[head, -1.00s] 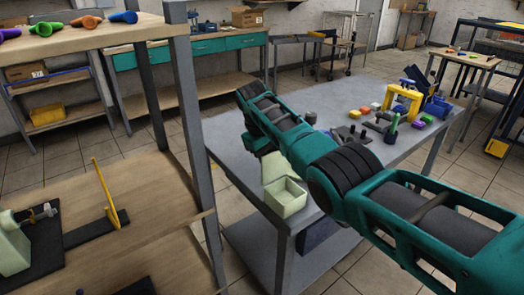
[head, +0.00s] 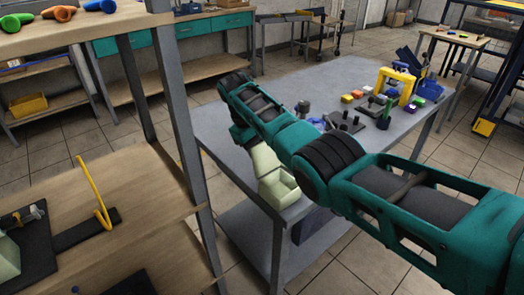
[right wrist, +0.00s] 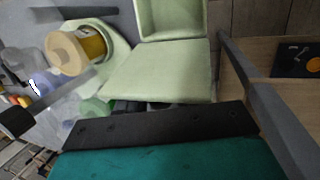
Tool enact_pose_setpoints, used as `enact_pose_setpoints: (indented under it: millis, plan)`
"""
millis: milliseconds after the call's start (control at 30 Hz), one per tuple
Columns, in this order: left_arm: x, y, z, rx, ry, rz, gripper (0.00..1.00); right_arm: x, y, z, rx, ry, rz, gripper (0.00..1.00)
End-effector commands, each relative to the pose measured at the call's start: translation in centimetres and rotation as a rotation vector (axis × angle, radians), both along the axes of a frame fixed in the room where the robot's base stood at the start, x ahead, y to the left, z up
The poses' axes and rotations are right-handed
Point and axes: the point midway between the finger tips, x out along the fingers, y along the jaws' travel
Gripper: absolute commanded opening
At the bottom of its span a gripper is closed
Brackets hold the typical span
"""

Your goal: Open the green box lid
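The pale green box (head: 279,190) stands at the near left corner of the grey table, partly covered by my right arm. Its lid (head: 264,160) is raised and tilted back behind the box. In the right wrist view the open hollow of the box (right wrist: 172,8) is at the top, with the flat lid panel (right wrist: 158,70) spread below it. My right arm reaches over the table above the box. Its gripper is hidden behind the arm in the head view, and its fingers are not clear in the wrist view. My left gripper is not in view.
A yellow frame (head: 397,76), a blue bin (head: 428,88) and small coloured parts stand farther back on the grey table (head: 345,72). A grey post (head: 183,120) rises left of the box. The wooden bench (head: 90,215) holds a bent yellow rod (head: 93,190).

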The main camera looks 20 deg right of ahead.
Motion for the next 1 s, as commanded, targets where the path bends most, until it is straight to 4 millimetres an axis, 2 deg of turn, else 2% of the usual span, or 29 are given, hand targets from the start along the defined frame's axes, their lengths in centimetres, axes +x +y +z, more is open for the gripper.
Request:
enact_pose_setpoints:
  millis: [33, 133, 467, 567, 1000]
  plan:
    - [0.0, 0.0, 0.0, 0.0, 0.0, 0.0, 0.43, 0.0, 0.0, 0.0, 0.0, 0.0, 0.0, 0.4]
    - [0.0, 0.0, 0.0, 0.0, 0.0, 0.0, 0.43, 0.0, 0.0, 0.1, 0.0, -0.001, -0.001, 0.5]
    - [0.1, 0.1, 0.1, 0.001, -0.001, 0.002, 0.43, 0.1, 0.2, 0.7, 0.001, -0.003, 0.0, 0.5]
    - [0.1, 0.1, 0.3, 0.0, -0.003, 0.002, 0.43, 0.3, 0.6, 2.0, 0.001, -0.005, 0.0, 0.5]
    - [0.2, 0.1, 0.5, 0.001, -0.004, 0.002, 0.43, 0.8, 3.3, 10.5, 0.0, -0.002, 0.0, 0.5]
